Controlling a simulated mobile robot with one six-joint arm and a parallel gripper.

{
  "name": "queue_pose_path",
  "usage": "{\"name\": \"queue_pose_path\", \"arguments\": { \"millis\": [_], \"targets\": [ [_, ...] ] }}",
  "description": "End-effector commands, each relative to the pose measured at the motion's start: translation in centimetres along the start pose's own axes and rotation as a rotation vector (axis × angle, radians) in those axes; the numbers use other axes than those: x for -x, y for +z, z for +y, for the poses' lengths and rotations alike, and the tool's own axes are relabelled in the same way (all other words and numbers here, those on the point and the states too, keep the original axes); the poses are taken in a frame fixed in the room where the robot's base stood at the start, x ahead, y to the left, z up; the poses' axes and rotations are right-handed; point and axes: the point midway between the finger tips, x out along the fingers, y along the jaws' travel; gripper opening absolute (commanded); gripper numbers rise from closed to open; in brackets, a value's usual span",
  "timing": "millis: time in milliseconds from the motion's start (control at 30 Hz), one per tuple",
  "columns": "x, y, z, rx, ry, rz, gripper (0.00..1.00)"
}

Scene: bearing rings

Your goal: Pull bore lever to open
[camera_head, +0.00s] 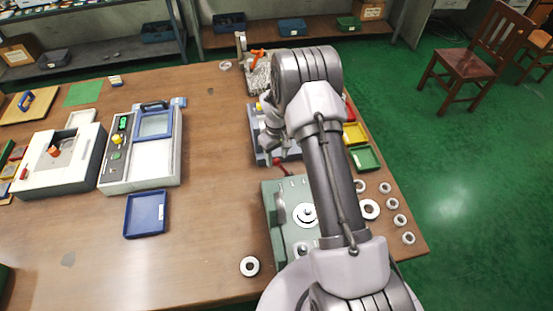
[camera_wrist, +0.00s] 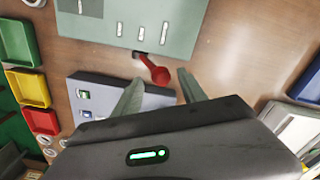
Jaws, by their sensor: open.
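The bore lever is red with a round knob (camera_wrist: 160,75) and sticks out from the edge of the pale green machine (camera_wrist: 180,35) in the wrist view. In the head view the lever (camera_head: 281,164) shows at the back edge of the green machine (camera_head: 274,237), beside my arm. My gripper (camera_wrist: 161,76) is open, with one dark green finger on each side of the knob's line. The knob appears between or just beyond the fingertips; I cannot tell its depth or whether they touch. In the head view my arm and wrist hide most of the gripper.
A grey device (camera_wrist: 95,82) lies below the left finger in the wrist view. Green, yellow (camera_wrist: 28,88) and red bins line the left. In the head view, loose rings (camera_head: 370,209) lie right of my arm, and a blue tray (camera_head: 146,214) lies left.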

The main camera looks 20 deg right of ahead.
Motion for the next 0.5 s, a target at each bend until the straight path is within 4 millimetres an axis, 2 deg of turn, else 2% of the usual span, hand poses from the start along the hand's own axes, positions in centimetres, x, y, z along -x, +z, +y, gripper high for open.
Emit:
{"name": "queue_pose_path", "arguments": {
  "millis": [133, 400, 500],
  "targets": [
    [-1.3, 0.02, -0.01, 0.0, 0.0, -0.001, 0.49],
    [-1.48, -0.01, 0.0, 0.0, 0.0, 0.001, 0.49],
    [-1.47, -0.01, 0.0, 0.0, 0.0, 0.0, 0.32]
  ]
}}
